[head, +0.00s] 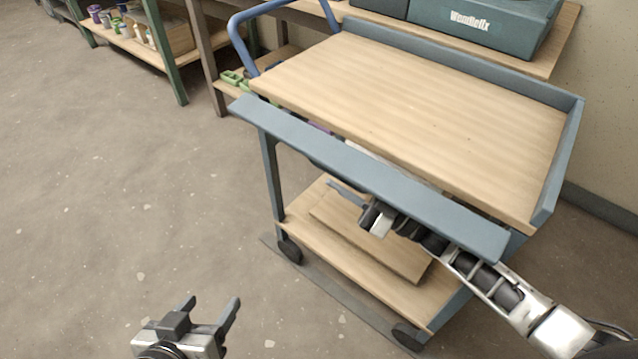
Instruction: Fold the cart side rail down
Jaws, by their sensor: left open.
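The cart (430,110) has a wooden top with upright blue-grey rails at its back and right end. The long blue-grey side rail (370,172) on the near side leans outward from the top, with a gap between it and the wooden edge. It shows its broad face upward and does not hang straight down. My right gripper (362,208) is under this rail, above the lower shelf. The rail and arm partly hide it, and I cannot tell its opening or whether it touches the rail. My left gripper (212,305) is open and empty, low over the floor, left of the cart.
A blue push handle (240,40) rises at the cart's left end. A wooden board (400,250) lies on the lower shelf (310,245). A workbench with dark cases (480,25) stands behind. The floor to the left is clear.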

